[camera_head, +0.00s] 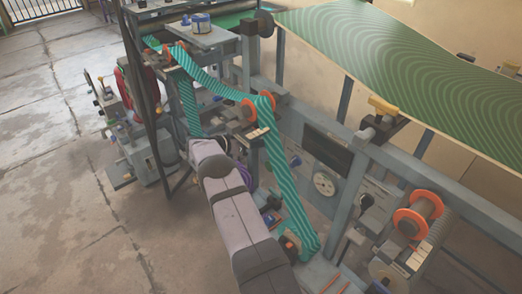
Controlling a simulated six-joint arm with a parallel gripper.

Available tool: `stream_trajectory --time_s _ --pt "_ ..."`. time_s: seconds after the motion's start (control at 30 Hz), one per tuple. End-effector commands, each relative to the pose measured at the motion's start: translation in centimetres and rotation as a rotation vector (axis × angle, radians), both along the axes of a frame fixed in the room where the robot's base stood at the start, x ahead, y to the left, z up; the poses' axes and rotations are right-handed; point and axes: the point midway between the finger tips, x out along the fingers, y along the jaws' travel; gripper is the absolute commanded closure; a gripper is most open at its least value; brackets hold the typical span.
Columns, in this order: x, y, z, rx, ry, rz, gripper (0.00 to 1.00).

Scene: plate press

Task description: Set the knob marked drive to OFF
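My pale grey arm rises from the bottom centre to a bend beside the green striped belt. Past the bend it passes behind its own link and the belt, and I cannot make out my gripper. The machine's front carries a panel (374,186) right of the belt, with a dark screen, a round white dial and a black knob (366,201). The lettering is too small to read, so I cannot tell which knob is marked drive or how it is set.
The green striped belt (284,180) runs over orange-flanged rollers close to my arm. An orange-ended spool (420,212) sticks out at the right. A wide green patterned sheet (420,50) spans the upper right. Open concrete floor (50,190) lies at the left.

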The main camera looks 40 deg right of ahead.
Motion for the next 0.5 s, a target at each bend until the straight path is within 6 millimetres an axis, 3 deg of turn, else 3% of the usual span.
stream_trajectory --time_s 0.03,0.5 --pt "0.18 0.11 -0.96 -0.001 0.036 0.001 1.00" --pt "0.33 0.07 -0.79 0.000 0.296 0.002 1.00"
